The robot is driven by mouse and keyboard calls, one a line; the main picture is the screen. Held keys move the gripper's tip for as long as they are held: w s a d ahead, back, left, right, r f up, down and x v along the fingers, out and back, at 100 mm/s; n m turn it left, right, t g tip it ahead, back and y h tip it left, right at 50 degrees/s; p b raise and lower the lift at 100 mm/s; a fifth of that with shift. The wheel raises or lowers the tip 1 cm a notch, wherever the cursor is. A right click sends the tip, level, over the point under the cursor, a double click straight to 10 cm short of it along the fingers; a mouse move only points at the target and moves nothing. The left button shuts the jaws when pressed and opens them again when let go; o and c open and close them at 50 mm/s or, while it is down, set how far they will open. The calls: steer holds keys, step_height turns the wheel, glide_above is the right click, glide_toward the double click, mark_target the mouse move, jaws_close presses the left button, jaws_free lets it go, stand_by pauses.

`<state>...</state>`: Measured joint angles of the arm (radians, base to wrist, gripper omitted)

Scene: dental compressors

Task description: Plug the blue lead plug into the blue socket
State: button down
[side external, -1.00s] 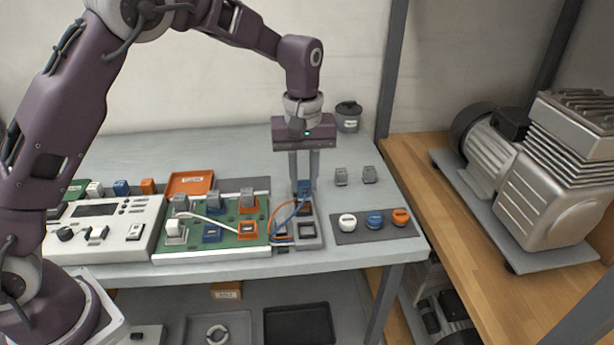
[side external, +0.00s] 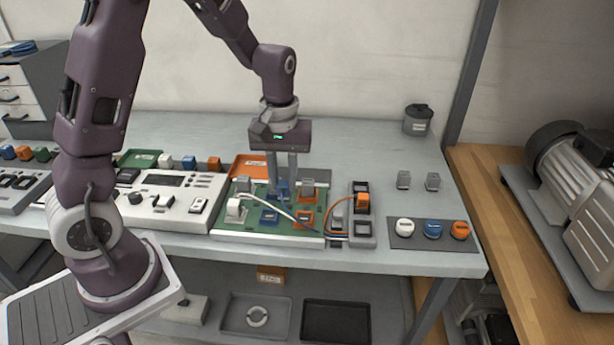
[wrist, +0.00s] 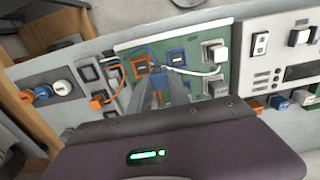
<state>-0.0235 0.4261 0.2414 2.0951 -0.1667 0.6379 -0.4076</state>
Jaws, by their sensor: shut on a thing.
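My gripper (side external: 282,186) is shut on the blue lead plug (side external: 283,188) and holds it above the green board (side external: 225,221). In the wrist view my gripper (wrist: 160,84) mostly hides the plug. The blue socket (side external: 269,216) is in the board's front row, between the white plug and the orange socket (side external: 305,219). In the wrist view the blue socket (wrist: 176,57) is just beyond the fingertips, apart from my gripper. The blue lead (wrist: 134,52) bends across the board beside the orange socket. I cannot tell the exact height of the plug.
A white plug (side external: 236,209) with a white lead is at the board's front left. An orange plug (side external: 362,202) stands in the grey rack (side external: 362,242) to the right. White, blue and orange knobs lie further right.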

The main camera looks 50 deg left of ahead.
steer(key=s+a, duration=0.2)
steer(key=a, duration=0.1)
steer(key=shift+s+f, duration=0.25)
steer(key=shift+f, duration=0.1)
steer(key=shift+d, duration=0.1)
steer(key=shift+f, duration=1.9)
steer(key=shift+f, duration=0.4)
steer(key=shift+f, duration=0.25)
steer(key=shift+f, duration=0.4)
steer(key=c, duration=1.1)
jaws_free()
steer(key=shift+c, duration=0.2)
